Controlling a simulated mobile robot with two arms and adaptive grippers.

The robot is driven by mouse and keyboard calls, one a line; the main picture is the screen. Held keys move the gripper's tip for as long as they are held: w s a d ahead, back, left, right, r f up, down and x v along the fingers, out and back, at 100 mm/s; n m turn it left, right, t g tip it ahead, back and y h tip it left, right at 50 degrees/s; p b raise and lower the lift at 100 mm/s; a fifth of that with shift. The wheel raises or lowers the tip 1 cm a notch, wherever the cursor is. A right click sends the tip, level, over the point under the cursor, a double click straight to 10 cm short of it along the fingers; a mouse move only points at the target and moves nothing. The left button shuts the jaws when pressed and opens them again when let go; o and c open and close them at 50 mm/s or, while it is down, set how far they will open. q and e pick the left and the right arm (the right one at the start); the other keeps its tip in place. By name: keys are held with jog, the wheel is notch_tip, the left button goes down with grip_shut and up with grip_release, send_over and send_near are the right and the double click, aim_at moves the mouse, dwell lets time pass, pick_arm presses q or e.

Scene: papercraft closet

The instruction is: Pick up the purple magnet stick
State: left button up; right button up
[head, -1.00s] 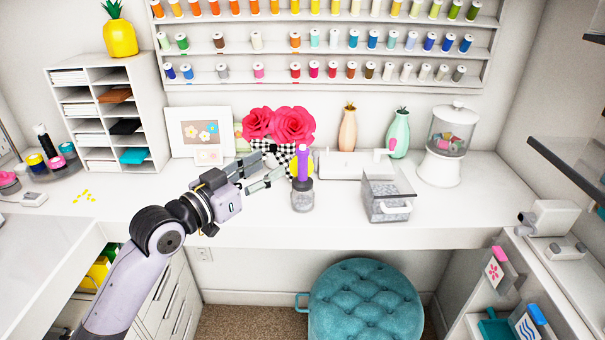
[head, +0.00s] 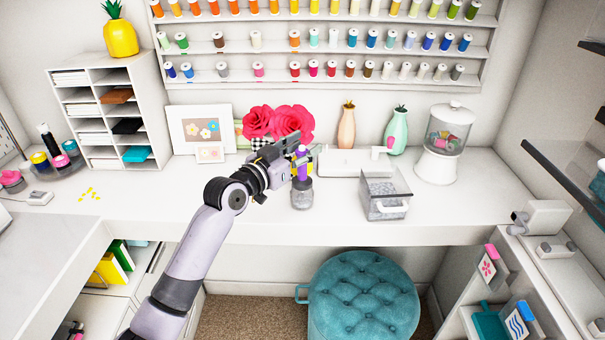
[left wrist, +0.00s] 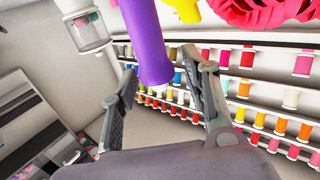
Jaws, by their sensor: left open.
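The purple magnet stick (head: 302,165) stands upright in a small clear jar (head: 302,194) on the white desk. My left gripper (head: 307,151) is at its upper part in the head view, partly covering it. In the left wrist view the purple magnet stick (left wrist: 147,42) extends between the two spread fingers of my left gripper (left wrist: 163,75), with visible gaps on both sides. The gripper is open and does not hold the stick. My right gripper is in neither view.
Red flowers (head: 290,122) stand just behind the gripper. A clear bin (head: 384,204) with a white handle is right of the jar. Vases (head: 398,135) and a candy dispenser (head: 439,168) stand further right. The desk front left of the jar is clear.

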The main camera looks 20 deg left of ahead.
pick_arm(q)
jog(key=shift+c, duration=0.6)
grip_shut()
dwell(0.3)
